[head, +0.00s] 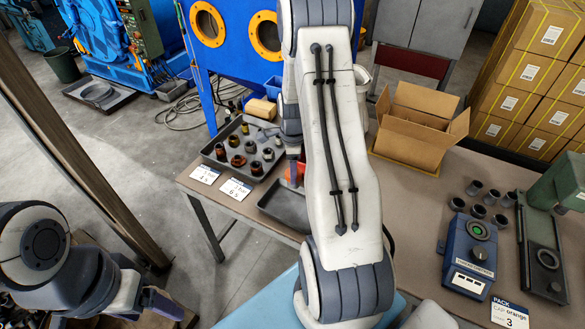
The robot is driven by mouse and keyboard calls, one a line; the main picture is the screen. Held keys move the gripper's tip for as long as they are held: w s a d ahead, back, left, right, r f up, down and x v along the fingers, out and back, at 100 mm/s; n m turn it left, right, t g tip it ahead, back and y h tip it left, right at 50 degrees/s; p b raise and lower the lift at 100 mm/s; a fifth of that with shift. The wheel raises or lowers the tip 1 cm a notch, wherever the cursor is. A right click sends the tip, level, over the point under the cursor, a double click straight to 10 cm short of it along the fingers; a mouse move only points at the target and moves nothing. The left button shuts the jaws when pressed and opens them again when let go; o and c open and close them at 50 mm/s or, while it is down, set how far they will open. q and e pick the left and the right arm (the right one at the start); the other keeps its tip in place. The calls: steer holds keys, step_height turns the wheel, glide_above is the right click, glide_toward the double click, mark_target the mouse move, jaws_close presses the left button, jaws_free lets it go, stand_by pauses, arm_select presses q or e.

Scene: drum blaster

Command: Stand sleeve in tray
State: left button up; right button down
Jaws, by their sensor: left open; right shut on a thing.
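A dark grey tray (226,168) stands on the left end of the brown table. Several dark and brownish sleeves (237,141) stand in it, apart from one another. My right arm crosses the middle of the view, and its wrist end reaches down by the tray's right side. The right gripper (291,152) is mostly hidden behind my own arm link. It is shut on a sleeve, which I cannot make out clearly. My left gripper (158,303) is low at the left, open, away from the table and far from the tray.
A smaller dark tray (272,207) lies nearer me, with a red-orange thing (296,171) at its back edge. Two label cards (235,188) lie before the sleeve tray. An open carton (413,126) stands right of my arm. A blue device (470,255) and dark cups are further right.

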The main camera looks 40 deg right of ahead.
step_height(320, 180, down, 10)
steer(key=b, duration=0.7)
steer(key=shift+f, duration=0.25)
steer(key=shift+f+b, duration=0.6)
steer(key=shift+f+b, duration=0.4)
steer(key=shift+f, duration=0.2)
jaws_free()
